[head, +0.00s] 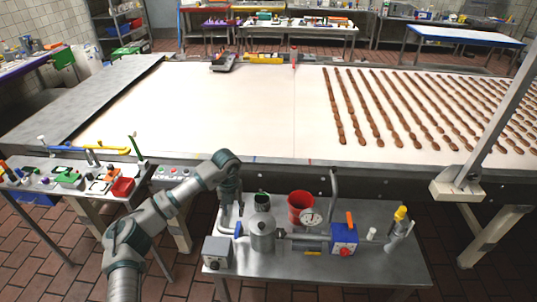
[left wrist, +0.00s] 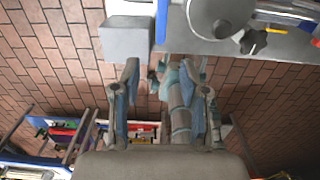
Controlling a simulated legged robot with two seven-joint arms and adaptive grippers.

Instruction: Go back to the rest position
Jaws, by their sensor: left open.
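My left gripper (head: 230,222) points down at the left end of the steel table in the head view, beside the metal pot. Its arm comes up from the bottom left and bends down at the wrist. In the left wrist view the two fingers of my left gripper (left wrist: 160,75) stand apart, with nothing held between them. My right gripper is not in view.
The steel table (head: 375,272) bears a metal pot (head: 262,233), a red bucket (head: 300,207), a grey box (head: 217,252) and a blue box (head: 343,238). Behind it runs a conveyor (head: 220,105) with brown rows at right. A tool table (head: 92,203) stands left.

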